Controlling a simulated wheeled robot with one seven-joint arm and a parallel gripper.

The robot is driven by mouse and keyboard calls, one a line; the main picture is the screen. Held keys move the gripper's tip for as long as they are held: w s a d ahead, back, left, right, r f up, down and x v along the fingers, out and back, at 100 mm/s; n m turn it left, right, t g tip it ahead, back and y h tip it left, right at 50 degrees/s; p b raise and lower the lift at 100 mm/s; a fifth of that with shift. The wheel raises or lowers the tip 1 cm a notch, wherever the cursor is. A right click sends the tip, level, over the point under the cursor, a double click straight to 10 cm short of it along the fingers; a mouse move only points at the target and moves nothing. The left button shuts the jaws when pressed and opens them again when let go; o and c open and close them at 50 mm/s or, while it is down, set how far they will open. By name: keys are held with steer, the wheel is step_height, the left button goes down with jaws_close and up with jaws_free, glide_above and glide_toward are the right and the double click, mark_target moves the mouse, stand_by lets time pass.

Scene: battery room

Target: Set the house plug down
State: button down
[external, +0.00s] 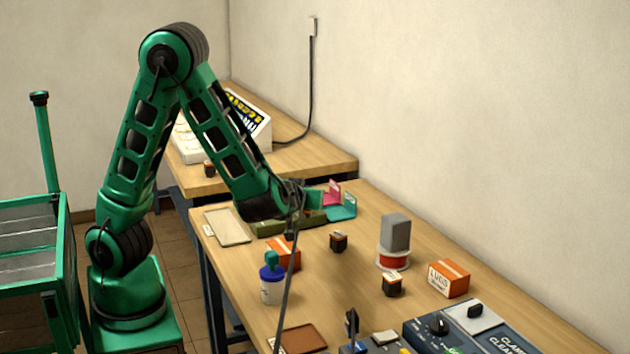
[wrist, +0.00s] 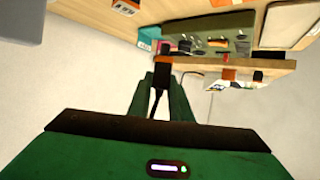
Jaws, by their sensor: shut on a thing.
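The house plug (wrist: 163,63) is a small dark block with an orange edge, held between the green fingers of my gripper (wrist: 162,78) in the wrist view. A dark cord (wrist: 156,97) runs back from it. In the external view my gripper (external: 308,202) is over the far part of the near bench, close to an olive tray (external: 268,228). The plug itself is hard to make out there. A cord (external: 285,290) hangs from the gripper to the bench front.
On the near bench (external: 330,290) are teal and pink pieces (external: 341,210), small black blocks (external: 338,241), a blue-capped bottle (external: 271,285), a grey block (external: 395,233), a LUGS box (external: 448,279) and a control panel (external: 470,330). Bare wood shows between them. A second bench (external: 310,158) stands behind.

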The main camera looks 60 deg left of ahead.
steer(key=shift+m+t+h, duration=0.4)
steer(key=shift+m+h, duration=0.1)
steer(key=shift+h, duration=0.1)
steer(key=shift+w+d+f, duration=0.4)
steer(key=shift+d+f, duration=1.45)
steer(key=shift+d, duration=0.4)
steer(key=shift+w+d+f, duration=0.35)
steer(key=shift+d+f, duration=1.45)
steer(key=shift+d, duration=0.5)
steer(key=shift+w+d+f, duration=0.4)
steer(key=shift+d+f, duration=1.45)
steer(key=shift+d, duration=0.4)
steer(key=shift+f, duration=0.15)
steer(key=c, duration=1.6)
jaws_free()
